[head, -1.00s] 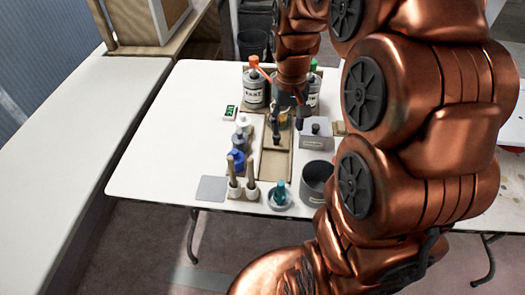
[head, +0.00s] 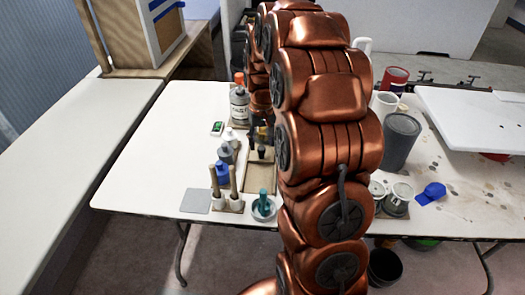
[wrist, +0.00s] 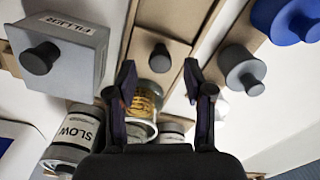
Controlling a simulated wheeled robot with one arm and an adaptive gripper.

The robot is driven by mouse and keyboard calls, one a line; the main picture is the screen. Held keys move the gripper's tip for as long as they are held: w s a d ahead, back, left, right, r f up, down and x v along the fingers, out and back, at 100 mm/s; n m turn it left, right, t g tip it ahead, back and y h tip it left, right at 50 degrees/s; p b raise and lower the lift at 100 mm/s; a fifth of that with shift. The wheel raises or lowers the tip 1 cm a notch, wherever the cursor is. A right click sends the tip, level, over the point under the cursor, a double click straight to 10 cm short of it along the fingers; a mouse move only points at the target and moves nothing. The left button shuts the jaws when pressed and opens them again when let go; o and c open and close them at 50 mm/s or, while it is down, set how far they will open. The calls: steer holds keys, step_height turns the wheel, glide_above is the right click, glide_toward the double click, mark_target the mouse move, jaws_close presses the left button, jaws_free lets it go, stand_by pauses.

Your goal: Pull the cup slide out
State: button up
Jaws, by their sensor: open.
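The cup slide is a tan wooden piece with a round dark knob (wrist: 160,58), seen between pale rails in the wrist view. A clear cup with yellow contents (wrist: 146,98) stands on or behind it. My gripper (wrist: 159,75) is open, with one finger on each side of the knob and cup in the picture. Nothing is clamped between the fingers, and I cannot tell whether they touch anything. In the head view, part of the tan slide track (head: 261,178) shows left of my arm, and my arm hides much of the rest.
A grey FILLER box (wrist: 62,50), a SLOW can (wrist: 75,138), a grey knobbed lid (wrist: 240,68) and a blue container (wrist: 290,18) crowd the gripper. Brushes in white holders (head: 226,190) and a bowl (head: 264,209) stand at the front. The white table is clear at left.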

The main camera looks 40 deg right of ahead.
mark_target(262, 149)
step_height(262, 149, down, 5)
steer(key=shift+r, duration=0.1)
steer(key=shift+c, duration=0.4)
jaws_close()
stand_by(0.4)
